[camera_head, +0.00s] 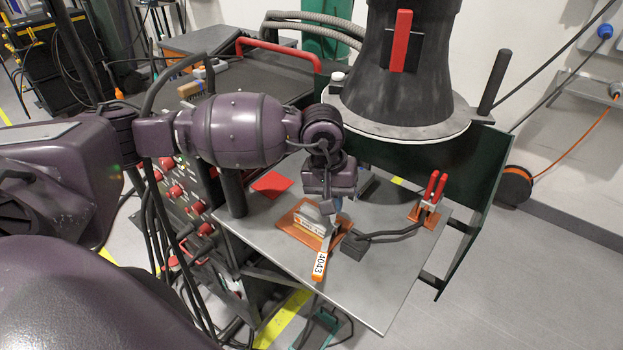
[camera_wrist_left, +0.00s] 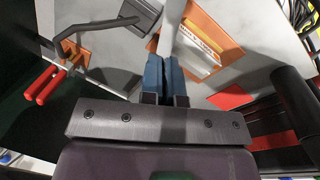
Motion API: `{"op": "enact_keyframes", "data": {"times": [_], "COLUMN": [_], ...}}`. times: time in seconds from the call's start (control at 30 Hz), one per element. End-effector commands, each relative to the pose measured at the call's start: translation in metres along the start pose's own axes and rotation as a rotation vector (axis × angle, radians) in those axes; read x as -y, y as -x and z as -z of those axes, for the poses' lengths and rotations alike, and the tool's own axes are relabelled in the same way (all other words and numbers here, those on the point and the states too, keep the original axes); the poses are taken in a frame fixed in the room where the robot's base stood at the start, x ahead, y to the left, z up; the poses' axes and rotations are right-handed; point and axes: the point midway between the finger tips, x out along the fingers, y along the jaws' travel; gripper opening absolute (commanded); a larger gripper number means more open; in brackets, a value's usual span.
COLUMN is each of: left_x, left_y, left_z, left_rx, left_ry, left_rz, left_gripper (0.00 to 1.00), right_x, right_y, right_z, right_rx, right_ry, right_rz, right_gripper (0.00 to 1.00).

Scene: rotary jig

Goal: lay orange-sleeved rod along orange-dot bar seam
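My left gripper (camera_head: 331,207) hangs over the grey table, pointing down. In the left wrist view its blue fingers (camera_wrist_left: 166,82) are close together around a pale rod (camera_wrist_left: 171,28). In the head view the orange-sleeved rod (camera_head: 319,265) slants down toward the front of the table, with its orange end and a white label reading 4043 showing. A light metal bar piece (camera_head: 309,217) sits on an orange plate (camera_head: 287,228) just left of the fingers; it also shows in the wrist view (camera_wrist_left: 197,51). I cannot make out the orange dot or the seam. My right gripper is in neither view.
A dark block with a bent black handle (camera_head: 388,235) lies right of the rod. A red-handled clamp (camera_head: 431,192) stands at the table's right. A red square (camera_head: 271,184) lies at the back left. The table's front (camera_head: 372,293) is clear.

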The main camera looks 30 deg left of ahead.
Motion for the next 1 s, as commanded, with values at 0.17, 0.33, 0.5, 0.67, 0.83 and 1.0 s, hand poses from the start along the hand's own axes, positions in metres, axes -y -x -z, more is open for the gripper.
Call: {"op": "enact_keyframes", "data": {"times": [0.17, 0.33, 0.5, 0.67, 0.83, 1.0], "left_x": [0.024, 0.044, 0.062, 0.073, 0.078, 0.079], "left_y": [-0.001, 0.0, 0.001, 0.002, 0.003, 0.004], "left_z": [0.017, 0.032, 0.043, 0.049, 0.052, 0.052], "left_rx": [-0.061, -0.12, -0.171, -0.203, -0.219, -0.222], "left_ry": [0.346, 0.653, 0.9, 1.053, 1.128, 1.142], "left_rz": [0.012, 0.008, -0.003, -0.014, -0.021, -0.023], "left_gripper": [0.0, 0.0, 0.0, 0.0, 0.0, 0.0], "right_x": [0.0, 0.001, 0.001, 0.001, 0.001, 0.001], "right_y": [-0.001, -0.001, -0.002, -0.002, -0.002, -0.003], "right_z": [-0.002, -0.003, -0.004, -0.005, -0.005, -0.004], "right_rx": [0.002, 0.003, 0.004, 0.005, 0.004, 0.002], "right_ry": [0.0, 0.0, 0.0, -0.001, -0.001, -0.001], "right_rz": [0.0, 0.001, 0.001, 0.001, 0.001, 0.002], "right_gripper": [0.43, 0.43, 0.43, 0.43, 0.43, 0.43]}}
